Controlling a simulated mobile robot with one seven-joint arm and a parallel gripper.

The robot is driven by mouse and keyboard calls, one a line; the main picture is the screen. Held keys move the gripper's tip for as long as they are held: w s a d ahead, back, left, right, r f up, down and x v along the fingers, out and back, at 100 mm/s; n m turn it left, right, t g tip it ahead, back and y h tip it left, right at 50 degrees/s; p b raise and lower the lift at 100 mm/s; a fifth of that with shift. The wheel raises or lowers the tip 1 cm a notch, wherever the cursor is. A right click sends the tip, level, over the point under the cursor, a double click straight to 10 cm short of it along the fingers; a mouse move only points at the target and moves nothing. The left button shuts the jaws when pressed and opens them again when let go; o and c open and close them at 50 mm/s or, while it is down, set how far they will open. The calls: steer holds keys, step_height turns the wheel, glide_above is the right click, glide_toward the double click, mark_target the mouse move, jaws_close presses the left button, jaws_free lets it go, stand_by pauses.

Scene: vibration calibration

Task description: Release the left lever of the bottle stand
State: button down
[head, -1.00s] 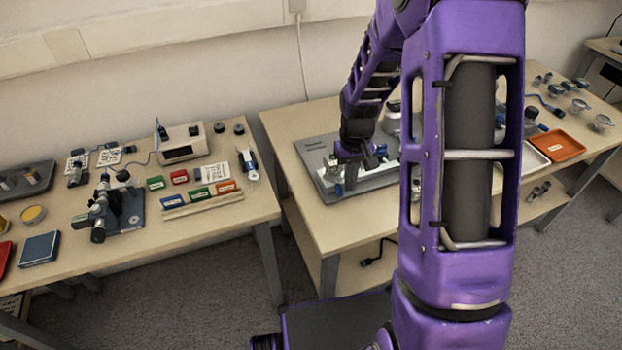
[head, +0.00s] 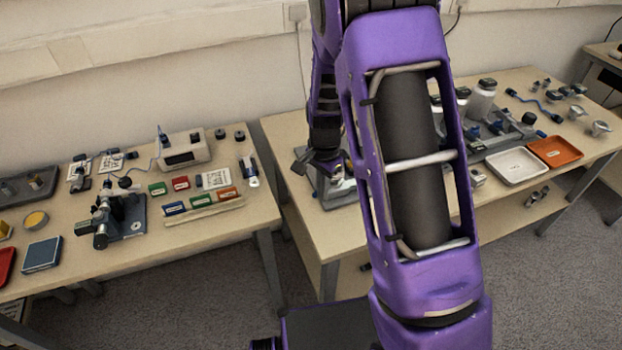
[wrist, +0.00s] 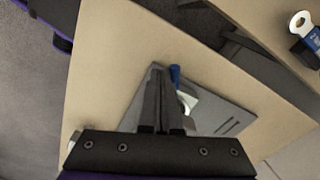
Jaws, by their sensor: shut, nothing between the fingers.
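The bottle stand appears as a grey plate (head: 322,199) on the right-hand table, mostly hidden by my arm in the head view. In the wrist view the grey plate (wrist: 222,118) carries a blue lever-like part (wrist: 175,74) beside a white piece, close to the fingertips. I cannot tell from these frames whether that lever is tilted or released. My gripper (wrist: 157,76) is shut and empty, with its fingers over the plate's near corner. In the head view my gripper (head: 318,166) is above the left end of the plate. Contact with the lever cannot be told.
White-bodied bottles (head: 482,98), a white tray (head: 517,166) and an orange tray (head: 555,151) stand farther right on this table. The left table holds a microscope-like device (head: 104,215) and small coloured boxes. A gap separates the tables.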

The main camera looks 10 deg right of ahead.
steer(key=w+a+m+p, duration=0.1)
steer(key=m, duration=0.1)
steer(key=m+p, duration=0.1)
steer(key=m, duration=0.1)
steer(key=shift+w+a+r, duration=0.1)
steer(key=shift+w+a, duration=0.25)
steer(key=shift+a, duration=0.05)
steer(key=shift+w+m, duration=0.15)
steer(key=shift+m, duration=0.15)
step_height(320, 180, up, 7)
steer(key=p, duration=0.5)
